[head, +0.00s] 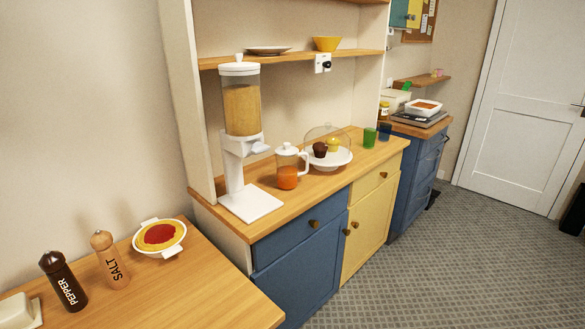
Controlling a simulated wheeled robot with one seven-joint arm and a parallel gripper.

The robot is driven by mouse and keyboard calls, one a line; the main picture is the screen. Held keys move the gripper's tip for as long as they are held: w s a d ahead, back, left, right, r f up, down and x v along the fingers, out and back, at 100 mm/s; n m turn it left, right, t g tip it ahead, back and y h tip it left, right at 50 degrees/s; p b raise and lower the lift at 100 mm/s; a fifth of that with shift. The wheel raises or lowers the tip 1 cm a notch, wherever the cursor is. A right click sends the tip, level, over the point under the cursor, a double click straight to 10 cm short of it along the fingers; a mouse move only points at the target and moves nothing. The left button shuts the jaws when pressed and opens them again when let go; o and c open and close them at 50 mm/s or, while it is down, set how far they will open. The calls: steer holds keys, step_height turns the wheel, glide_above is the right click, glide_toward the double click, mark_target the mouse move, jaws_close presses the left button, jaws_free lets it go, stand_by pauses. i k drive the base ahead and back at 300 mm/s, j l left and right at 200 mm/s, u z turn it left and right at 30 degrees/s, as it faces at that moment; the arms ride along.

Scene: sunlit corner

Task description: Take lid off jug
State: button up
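The jug (287,177) stands upright on the wooden counter (330,180) in the head view. It is clear, with orange liquid in its lower part and a handle on its right side. A pale lid (287,150) with a small knob sits on top of it. My gripper is not in view.
A tall cereal dispenser (241,115) stands close to the left of the jug. A cake stand (334,157) with a clear dome and muffins is close behind right. Green and blue cups (369,137) stand further right. A shelf (290,58) runs above. The floor (430,250) is clear.

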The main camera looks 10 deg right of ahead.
mark_target(286, 150)
steer(key=i+l, duration=0.35)
steer(key=i, duration=0.15)
steer(key=i+l, duration=0.4)
steer(key=i, duration=0.15)
